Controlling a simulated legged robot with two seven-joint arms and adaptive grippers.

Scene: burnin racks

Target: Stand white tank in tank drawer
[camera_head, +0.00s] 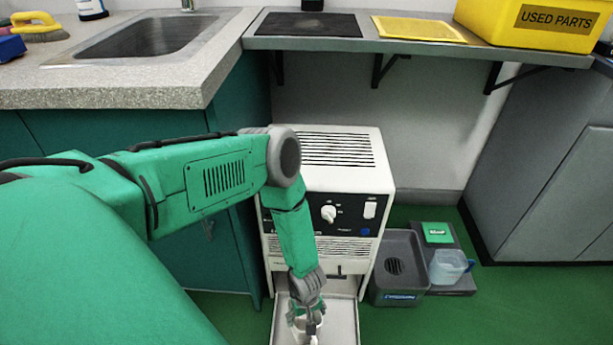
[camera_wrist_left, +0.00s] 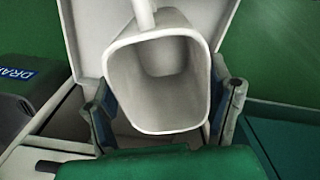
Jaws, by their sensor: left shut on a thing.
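The white tank (camera_wrist_left: 158,75) is a hollow, open-topped white vessel with a handle at its rim, and its mouth faces the left wrist camera. My left gripper (camera_head: 307,312) is shut on it; in the left wrist view its fingers (camera_wrist_left: 166,112) lie on both sides of the tank. In the head view the tank is mostly hidden by the gripper. The tank drawer (camera_head: 345,325) is pulled out at the foot of the white machine (camera_head: 345,180). The tank is over or inside the drawer; I cannot tell whether it touches the floor of it. My right gripper is not in view.
To the right stand a grey drain bin (camera_head: 398,292) and a dark tray (camera_head: 462,290) with a clear blue-handled jug (camera_head: 448,266) and a green-topped item (camera_head: 437,232). A teal cabinet (camera_head: 240,130) borders the machine on the left. Green floor is free farther right.

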